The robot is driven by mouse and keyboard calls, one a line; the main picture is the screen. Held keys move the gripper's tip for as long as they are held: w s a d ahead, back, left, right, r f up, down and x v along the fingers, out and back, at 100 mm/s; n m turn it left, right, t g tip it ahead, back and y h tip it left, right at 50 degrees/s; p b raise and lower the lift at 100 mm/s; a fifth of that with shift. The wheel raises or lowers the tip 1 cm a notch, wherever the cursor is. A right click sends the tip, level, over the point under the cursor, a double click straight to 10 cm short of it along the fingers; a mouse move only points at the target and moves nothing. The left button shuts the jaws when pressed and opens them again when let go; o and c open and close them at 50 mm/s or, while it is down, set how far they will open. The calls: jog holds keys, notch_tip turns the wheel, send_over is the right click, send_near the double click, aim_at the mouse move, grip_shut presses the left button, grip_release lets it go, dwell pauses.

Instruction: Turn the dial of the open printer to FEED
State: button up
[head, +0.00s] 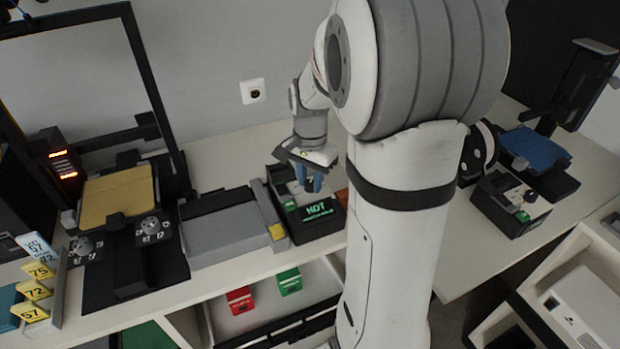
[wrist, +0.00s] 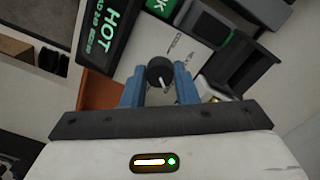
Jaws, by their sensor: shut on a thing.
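My gripper (head: 312,184) reaches down over a black printer (head: 320,222) with a lit green HOT sign, left of my arm. In the wrist view its two blue fingers (wrist: 159,88) are shut on a black round dial (wrist: 159,70), one on each side. A white pointer line on the dial points down toward my gripper in that picture. The dial sits on a pale plate (wrist: 188,57) with small print, too small to read surely, so its setting cannot be told. The HOT sign (wrist: 113,32) lies left of the dial. In the head view my gripper hides the dial.
A similar dark device (head: 510,205) stands on the right bench. A grey flat machine (head: 230,232) stands just left of the printer. A press with a yellow pad (head: 117,197) and two knobs is farther left. Red (head: 240,299) and green (head: 289,281) boxes lie below the bench.

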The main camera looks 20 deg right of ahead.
aim_at(310, 182)
jog(key=shift+m, duration=0.3)
jog(key=o, duration=1)
jog(key=shift+r, duration=0.1)
notch_tip(310, 182, up, 8)
jog(key=shift+f, duration=0.15)
dwell(0.4)
jog(key=s+a+n+t, duration=0.1)
jog(key=s+a+n, duration=0.2)
jog(key=s+n, duration=0.1)
jog(key=s+a+f+n, duration=0.1)
jog(key=s+a+n, duration=0.2)
jog(key=s, duration=0.3)
jog(key=s+a+f+n+t, duration=0.1)
jog(key=s+a+n, duration=0.2)
jog(key=s+n, duration=0.2)
jog(key=shift+s+t, duration=0.2)
jog(key=shift+t, duration=0.1)
